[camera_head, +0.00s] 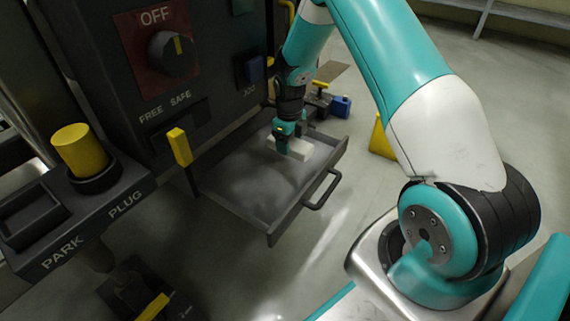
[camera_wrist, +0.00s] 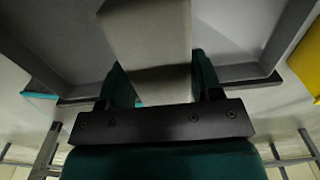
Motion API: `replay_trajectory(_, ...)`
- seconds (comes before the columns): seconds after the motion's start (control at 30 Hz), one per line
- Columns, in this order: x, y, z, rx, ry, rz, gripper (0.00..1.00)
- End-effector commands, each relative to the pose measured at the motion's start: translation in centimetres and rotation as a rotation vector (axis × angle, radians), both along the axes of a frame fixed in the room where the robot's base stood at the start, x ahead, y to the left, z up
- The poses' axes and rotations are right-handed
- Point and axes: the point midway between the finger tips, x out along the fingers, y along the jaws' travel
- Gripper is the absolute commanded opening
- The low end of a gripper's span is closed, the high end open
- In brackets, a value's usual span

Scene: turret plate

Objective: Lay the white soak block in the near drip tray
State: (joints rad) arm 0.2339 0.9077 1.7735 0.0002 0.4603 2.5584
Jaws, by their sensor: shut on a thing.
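The white soak block (camera_head: 299,149) is held in my gripper (camera_head: 288,141), which is shut on it. In the wrist view the pale block (camera_wrist: 147,38) sits between the two teal fingers of my gripper (camera_wrist: 160,82) and fills the middle top. The near drip tray (camera_head: 262,185) is a grey, shallow pull-out tray with a dark handle at its front. The block is over the far right part of the tray. I cannot tell whether it touches the tray floor. The tray's rim (camera_wrist: 240,72) shows behind the block in the wrist view.
A yellow lever (camera_head: 179,147) rises at the tray's left corner. A yellow plug (camera_head: 79,150) stands at left. A yellow piece (camera_head: 381,139) is on the floor at right. The tray's front half is empty.

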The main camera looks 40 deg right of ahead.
Motion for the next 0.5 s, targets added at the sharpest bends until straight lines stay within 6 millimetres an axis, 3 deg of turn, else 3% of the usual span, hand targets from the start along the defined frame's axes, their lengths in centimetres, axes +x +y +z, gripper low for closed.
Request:
replay_trajectory(0.07,1.6,0.5,-0.4,-0.001,-0.004,0.002,0.31)
replay_trajectory(0.2,1.5,0.4,-2.7,0.0,0.002,-0.003,0.31)
replay_trajectory(0.5,1.4,0.4,-5.1,0.001,0.001,-0.002,0.31)
